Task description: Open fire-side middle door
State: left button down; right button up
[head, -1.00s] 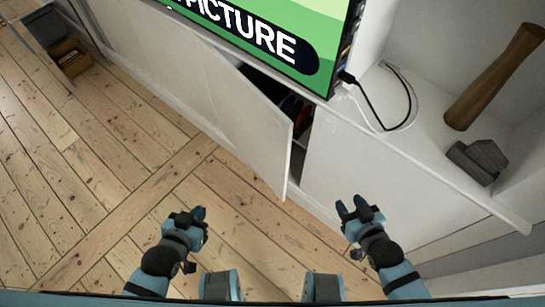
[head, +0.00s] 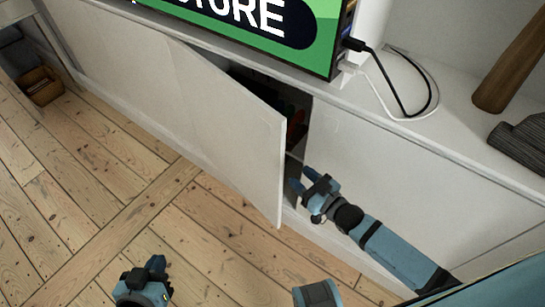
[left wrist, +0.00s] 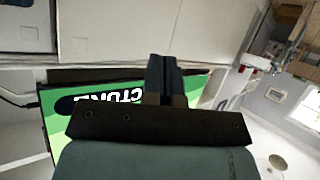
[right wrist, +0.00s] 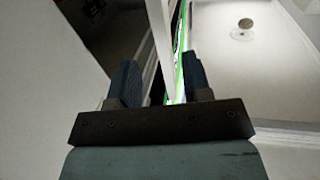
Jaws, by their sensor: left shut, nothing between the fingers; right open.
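The white middle door (head: 235,135) of the low cabinet stands partly open, swung out, with a dark gap behind its free edge. My right gripper (head: 299,178) is at that free edge, low down beside the opening. In the right wrist view its fingers (right wrist: 160,85) are apart, and the door's narrow white edge (right wrist: 160,45) runs down between them; I cannot tell whether either finger touches it. My left gripper (head: 157,268) is low over the floor, away from the door. In the left wrist view its fingers (left wrist: 163,75) are together and empty.
Coloured items, partly hidden, show inside the opening (head: 292,122). A screen (head: 270,25) and cables (head: 415,95) are on the cabinet top, with a wooden-handled hammer (head: 512,70) at right. A box (head: 40,87) sits far left. The floorboards (head: 100,180) before the door are clear.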

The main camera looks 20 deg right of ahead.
aim_at(283, 161)
jog(key=b+x, duration=0.1)
jog(key=x, duration=1)
jog(key=shift+b, duration=0.4)
grip_shut()
